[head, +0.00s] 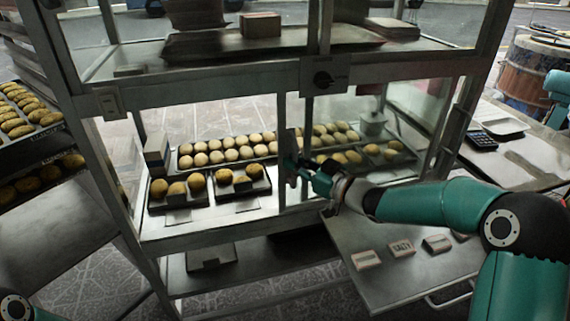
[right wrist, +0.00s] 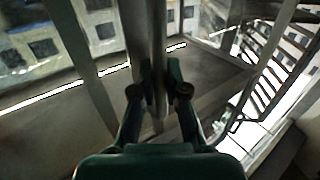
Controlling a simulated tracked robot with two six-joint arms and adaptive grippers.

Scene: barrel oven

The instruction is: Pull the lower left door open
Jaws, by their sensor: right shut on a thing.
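The display cabinet (head: 215,87) stands ahead with an upper and a lower compartment. The lower left door's upright edge (head: 281,130) is near the middle of the cabinet front. My right gripper (head: 294,168) is there, reaching in from the right. In the right wrist view its two fingers (right wrist: 160,92) are closed on a slim vertical bar (right wrist: 159,40), which looks like the door handle. How far the door stands from its frame is hard to tell. My left gripper is out of view; only part of my left arm shows at the bottom left.
Trays of round buns (head: 228,151) and darker rolls (head: 195,184) are inside the lower compartment. A shelf with small labels (head: 402,249) juts out at the lower right. A bread rack (head: 30,145) stands left; a counter with a calculator (head: 481,140) is right.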

